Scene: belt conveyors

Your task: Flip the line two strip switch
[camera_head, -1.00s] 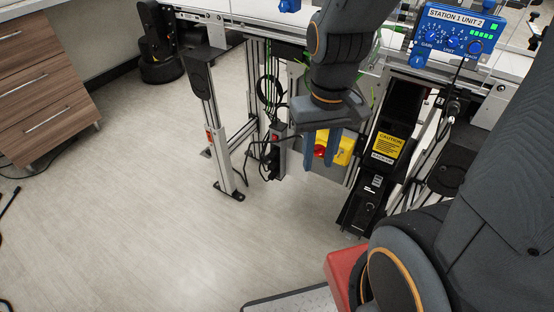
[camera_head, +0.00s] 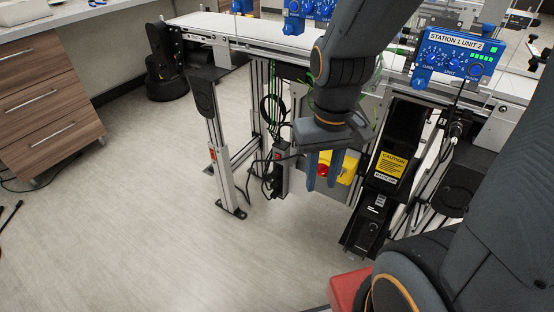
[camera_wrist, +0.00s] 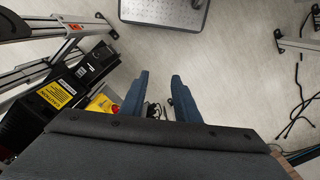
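A grey power strip (camera_head: 282,176) stands upright under the conveyor, with a red switch (camera_head: 277,155) near its top and dark plugs and cords on it. My gripper (camera_head: 321,188) points down just to the right of the strip in the head view, in front of a yellow box with a red button (camera_head: 346,172). The blue fingers are apart and nothing is between them. In the wrist view my gripper (camera_wrist: 160,76) is also open, with dark cords showing past the fingers. Which line the strip belongs to cannot be read.
The conveyor (camera_head: 230,32) runs above, with a blue control box (camera_head: 452,52) labelled Station 1 Unit 2. A black unit with a caution label (camera_head: 392,163) stands right of my gripper. A metal leg (camera_head: 222,150) is at left. Floor in front is clear.

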